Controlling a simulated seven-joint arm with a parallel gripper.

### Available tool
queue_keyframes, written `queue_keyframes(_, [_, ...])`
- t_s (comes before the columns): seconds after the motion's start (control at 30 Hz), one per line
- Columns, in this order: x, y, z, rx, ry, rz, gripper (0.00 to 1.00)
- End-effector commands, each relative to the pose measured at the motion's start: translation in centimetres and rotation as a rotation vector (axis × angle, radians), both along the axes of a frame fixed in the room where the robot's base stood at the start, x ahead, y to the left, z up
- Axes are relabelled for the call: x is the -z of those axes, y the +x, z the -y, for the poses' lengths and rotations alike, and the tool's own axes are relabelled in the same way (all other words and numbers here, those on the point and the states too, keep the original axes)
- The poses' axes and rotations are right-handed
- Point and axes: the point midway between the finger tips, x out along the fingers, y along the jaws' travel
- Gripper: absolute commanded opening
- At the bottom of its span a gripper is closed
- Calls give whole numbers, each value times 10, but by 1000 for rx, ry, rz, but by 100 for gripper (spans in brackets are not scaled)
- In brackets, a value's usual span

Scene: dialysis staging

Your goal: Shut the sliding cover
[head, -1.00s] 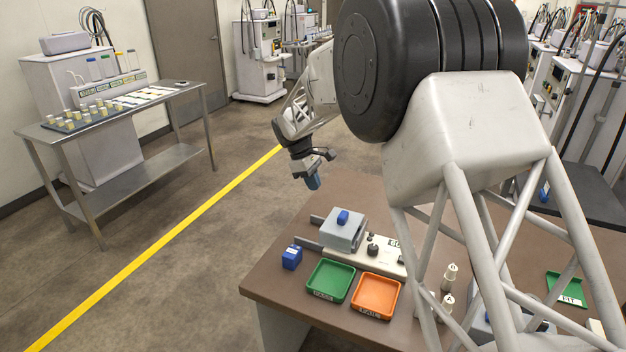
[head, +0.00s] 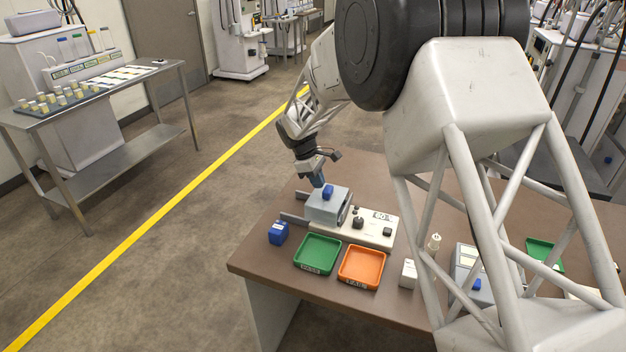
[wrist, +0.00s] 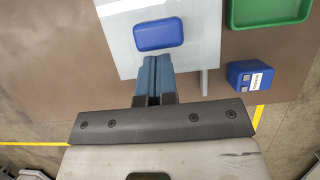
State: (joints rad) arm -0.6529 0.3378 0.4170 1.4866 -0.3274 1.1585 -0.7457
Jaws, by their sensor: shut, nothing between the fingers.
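The sliding cover (head: 322,211) is a grey box with a blue handle (head: 328,191) on top. It sits at the left end of a pale panel (head: 375,230), and dark rails (head: 292,219) stick out to its left. My gripper (head: 319,183) is shut and empty, low at the cover's far left side, close to the handle. In the wrist view the closed fingertips (wrist: 155,60) are over the edge of the cover (wrist: 200,45), just short of the blue handle (wrist: 158,34). Whether they touch the cover or handle I cannot tell.
A blue box (head: 278,233) stands left of the cover. A green tray (head: 317,254) and an orange tray (head: 362,267) lie in front. The panel has a black knob (head: 358,222). My arm partly hides another grey box (head: 466,262) to the right.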

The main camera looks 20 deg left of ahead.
Motion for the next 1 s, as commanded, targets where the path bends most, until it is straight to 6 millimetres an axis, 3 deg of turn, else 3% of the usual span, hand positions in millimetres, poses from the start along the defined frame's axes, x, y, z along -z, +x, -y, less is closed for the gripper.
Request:
queue_keyframes(0.33, [0, 0, 2, 0, 0, 0, 0])
queue_keyframes(0.57, [0, -1, 21, -1, -1, -1, 0])
queue_keyframes(1.0, [1, -1, 12, -2, -1, -1, 0])
